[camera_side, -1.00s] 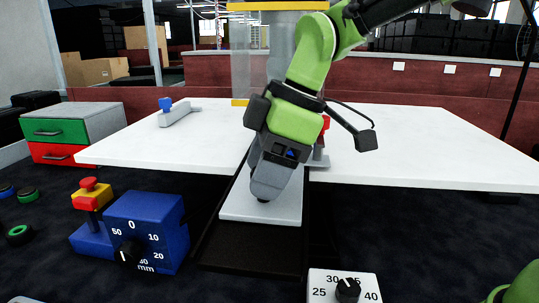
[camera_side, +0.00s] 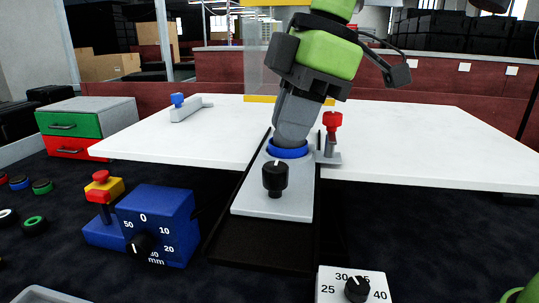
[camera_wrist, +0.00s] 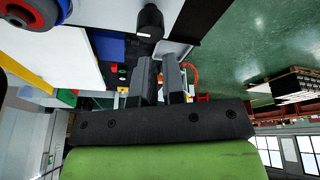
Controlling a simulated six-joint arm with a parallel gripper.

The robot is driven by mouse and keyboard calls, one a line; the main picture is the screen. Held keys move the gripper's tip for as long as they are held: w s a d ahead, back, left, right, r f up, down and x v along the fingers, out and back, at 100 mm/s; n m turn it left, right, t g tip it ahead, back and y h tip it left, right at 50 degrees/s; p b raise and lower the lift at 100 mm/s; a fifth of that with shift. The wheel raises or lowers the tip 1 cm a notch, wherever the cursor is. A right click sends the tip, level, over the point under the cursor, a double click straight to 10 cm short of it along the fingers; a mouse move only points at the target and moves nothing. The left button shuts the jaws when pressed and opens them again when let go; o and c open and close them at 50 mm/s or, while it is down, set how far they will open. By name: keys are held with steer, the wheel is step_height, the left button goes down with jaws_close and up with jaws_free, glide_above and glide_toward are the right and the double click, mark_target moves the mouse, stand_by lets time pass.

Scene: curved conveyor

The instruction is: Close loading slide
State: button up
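The loading slide is a light grey plate (camera_side: 292,206) in a black rail (camera_side: 255,246), with part of the rail bare in front of it. An upright black knob (camera_side: 275,180) stands on the plate, with a blue ring (camera_side: 287,153) behind it. My gripper (camera_side: 288,140) is just behind the knob, over the blue ring; whether it touches the ring I cannot tell. In the wrist view my fingers (camera_wrist: 159,62) are a little apart with nothing visible between them. A black knob (camera_wrist: 150,22) shows just beyond their tips.
A red-topped post (camera_side: 332,122) stands close to the right of my gripper. A white table (camera_side: 420,140) spreads on both sides. A blue dial box (camera_side: 158,222) with a red button (camera_side: 101,176) is at the left, and a white dial box (camera_side: 340,283) at the front right.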

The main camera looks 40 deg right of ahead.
mark_target(259, 178)
steer(key=a+n+h, duration=0.1)
steer(key=a+n, duration=0.1)
steer(key=s+a+n+h, duration=0.1)
steer(key=a+n, duration=0.1)
steer(key=a+n+h, duration=0.1)
steer(key=n, duration=0.1)
steer(key=shift+s+a+f+g, duration=0.25)
steer(key=shift+s+a+g, duration=0.05)
steer(key=shift+a, duration=0.1)
jaws_close()
steer(key=s+a+n+t+h, duration=0.2)
steer(key=s+a+n+h, duration=0.15)
steer(key=a+n, duration=0.35)
steer(key=x, duration=0.8)
steer(key=shift+s+f, duration=0.15)
steer(key=shift+f, duration=0.05)
steer(key=shift+w+d+f, duration=0.2)
steer(key=shift+w+d, duration=0.35)
steer(key=shift+w+d+f, duration=0.2)
steer(key=shift+w+d, duration=0.75)
steer(key=shift+w, duration=0.05)
steer(key=w+d, duration=0.6)
steer(key=shift+w+d, duration=0.3)
steer(key=shift+d, duration=0.05)
